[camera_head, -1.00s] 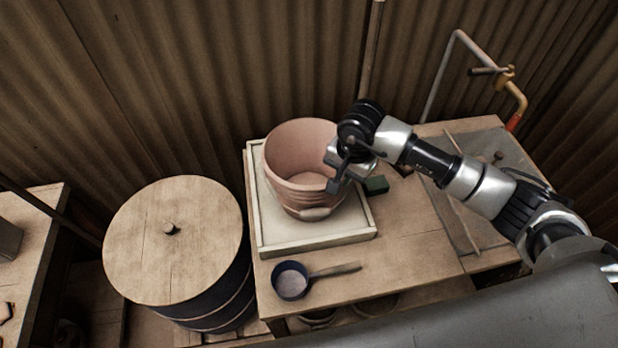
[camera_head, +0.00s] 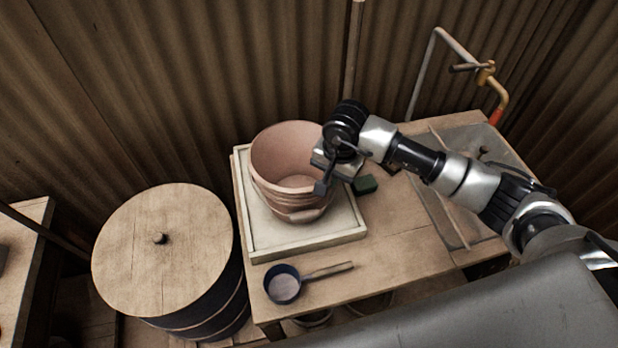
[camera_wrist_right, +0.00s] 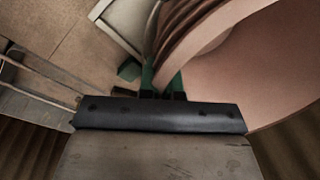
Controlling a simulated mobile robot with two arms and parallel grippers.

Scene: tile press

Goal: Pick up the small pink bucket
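The small pink bucket (camera_head: 287,205) stands upright on a pale square tray (camera_head: 248,235) on the wooden table. It is open at the top and has ridged sides. My right gripper (camera_head: 331,180) is at the right side of its rim. In the right wrist view the bucket (camera_wrist_right: 235,65) fills the upper right. There the green-padded fingers of my right gripper (camera_wrist_right: 162,82) are close together with the bucket's wall between them. Their exact contact is partly hidden. My left gripper is in neither current view.
A dark blue ladle (camera_head: 284,285) lies at the table's front edge. A barrel with a round wooden lid (camera_head: 165,255) stands left of the table. A pipe with a tap (camera_head: 485,75) rises at the back right.

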